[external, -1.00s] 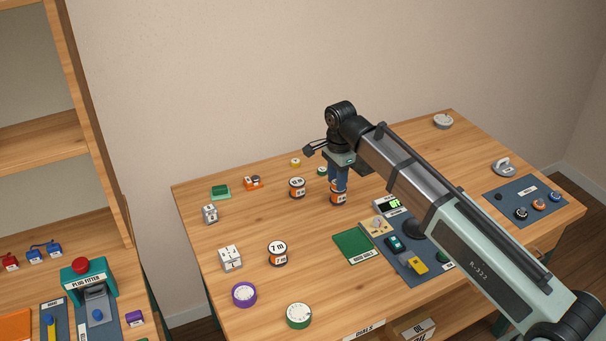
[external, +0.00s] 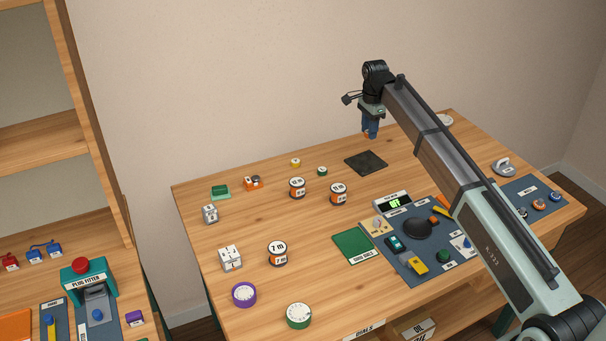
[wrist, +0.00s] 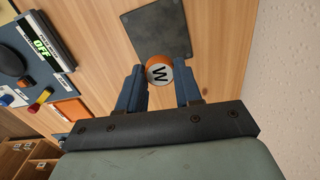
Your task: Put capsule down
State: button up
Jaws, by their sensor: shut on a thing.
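An orange capsule with a white top marked "W" (wrist: 158,72) sits between the fingertips of my gripper (wrist: 160,86) in the wrist view. My gripper is shut on it. Nothing stands on the mat.
Similar orange-banded capsules stand to the left, including one (external: 338,193) and another (external: 297,187). A blue panel with a display (external: 392,203) and several parts lies in front. A purple dial (external: 244,295) lies front left. The wall is close behind my gripper.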

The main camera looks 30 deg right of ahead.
aim_at(366, 162)
jog(key=shift+f, duration=5)
jog(key=shift+f, duration=0.1)
jog(key=o, duration=1)
notch_tip(366, 162, up, 12)
jog(key=shift+r, duration=0.15)
